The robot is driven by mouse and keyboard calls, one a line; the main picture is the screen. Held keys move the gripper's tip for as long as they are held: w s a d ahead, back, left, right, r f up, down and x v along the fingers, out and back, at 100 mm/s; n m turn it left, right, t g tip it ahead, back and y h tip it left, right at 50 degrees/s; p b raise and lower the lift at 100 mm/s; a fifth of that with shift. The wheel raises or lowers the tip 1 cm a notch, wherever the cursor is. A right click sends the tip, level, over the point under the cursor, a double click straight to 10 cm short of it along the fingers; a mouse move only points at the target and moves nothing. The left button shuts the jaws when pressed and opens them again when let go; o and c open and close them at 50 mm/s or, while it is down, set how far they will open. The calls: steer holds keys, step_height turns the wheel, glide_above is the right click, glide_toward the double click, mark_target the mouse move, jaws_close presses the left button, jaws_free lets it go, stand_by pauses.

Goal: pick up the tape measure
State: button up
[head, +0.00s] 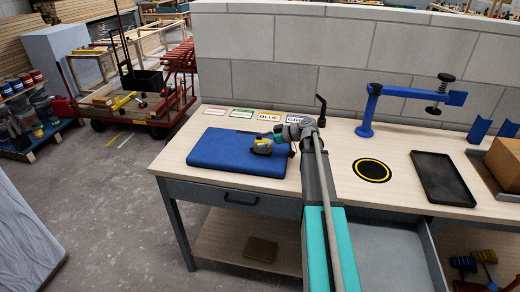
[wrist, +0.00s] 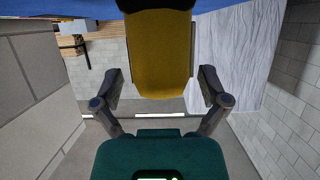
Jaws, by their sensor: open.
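The tape measure (head: 262,146), yellow with black parts, sits on a blue pad (head: 222,152) on the workbench. In the wrist view the tape measure (wrist: 160,55) fills the upper middle, its dark end cut off by the top edge. My gripper (head: 275,141) is just to the right of it in the head view. In the wrist view my gripper (wrist: 161,85) is open, with one finger on each side of the yellow body and a visible gap at both sides. The far end of the tape measure is out of the wrist view.
Colour-name cards (head: 270,116) lie along the bench's back edge before a block wall. A blue clamp stand (head: 366,120), a black tray (head: 444,178) and a cardboard box (head: 504,163) stand to the right. An open drawer (head: 385,250) juts out below the bench.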

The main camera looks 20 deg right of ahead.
steer(key=shift+c, duration=0.2)
jaws_close()
stand_by(0.3)
steer(key=shift+r, duration=0.1)
step_height(320, 180, up, 2)
steer(key=p, duration=0.2)
steer(key=shift+r+p, duration=0.25)
steer(key=shift+p, duration=0.1)
steer(key=s+d+r+p, duration=0.7)
steer(key=s+r+p, duration=0.3)
steer(key=s, duration=0.2)
steer(key=shift+d+r, duration=0.15)
steer(key=shift+d, duration=0.05)
stand_by(0.4)
